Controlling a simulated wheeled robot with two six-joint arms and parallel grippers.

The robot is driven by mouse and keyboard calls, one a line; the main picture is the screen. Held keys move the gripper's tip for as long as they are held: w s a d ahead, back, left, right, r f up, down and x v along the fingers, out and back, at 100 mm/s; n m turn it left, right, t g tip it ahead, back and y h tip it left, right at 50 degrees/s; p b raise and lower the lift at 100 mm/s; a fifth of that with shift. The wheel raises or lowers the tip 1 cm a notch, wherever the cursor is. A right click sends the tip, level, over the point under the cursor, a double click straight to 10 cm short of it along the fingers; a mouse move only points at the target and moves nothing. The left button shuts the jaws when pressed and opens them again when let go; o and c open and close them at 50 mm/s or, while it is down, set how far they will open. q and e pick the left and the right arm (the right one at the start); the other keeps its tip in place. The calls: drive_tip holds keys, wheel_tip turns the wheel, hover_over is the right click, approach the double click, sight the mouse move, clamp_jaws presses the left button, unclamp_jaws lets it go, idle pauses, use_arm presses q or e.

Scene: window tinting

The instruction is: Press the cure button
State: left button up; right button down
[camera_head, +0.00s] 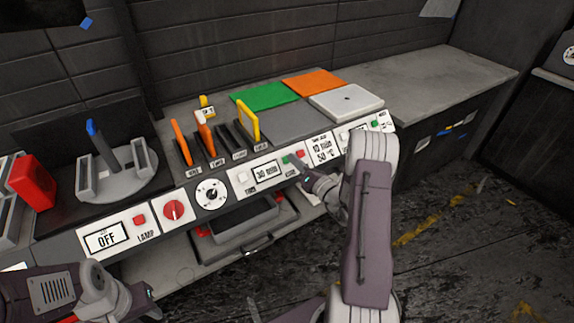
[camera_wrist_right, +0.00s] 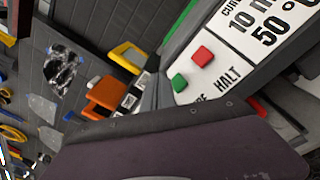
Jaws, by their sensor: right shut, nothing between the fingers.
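The green cure button (camera_head: 286,159) sits on the white front panel beside a red button (camera_head: 301,154), right of a display reading 30 min. In the right wrist view the green button (camera_wrist_right: 179,82) and the red button (camera_wrist_right: 203,54) show above lettering; HALT is readable, and the other label is partly hidden. My right gripper (camera_head: 299,171) is shut and empty, with its tip close to the green button; I cannot tell whether they touch. My left gripper (camera_head: 148,292) is low at the left, in front of the console, and its jaws are unclear.
Orange and yellow tools stand in slots above the panel. An open drawer (camera_head: 240,232) juts out below. The grey worktop (camera_head: 420,85) is clear at the right.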

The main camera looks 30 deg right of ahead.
drive_tip(key=shift+w+f, duration=0.55)
drive_tip(key=shift+w, duration=0.05)
drive_tip(key=shift+b, duration=0.3)
idle(1.3)
drive_tip(key=shift+w+f, duration=0.25)
drive_tip(key=shift+w+a+f+b, duration=0.1)
drive_tip(key=shift+w+f+b, duration=0.25)
drive_tip(key=shift+b, duration=0.25)
idle(0.5)
idle(0.4)
drive_tip(key=shift+s+r+p, duration=0.6)
drive_tip(key=shift+s+r, duration=0.05)
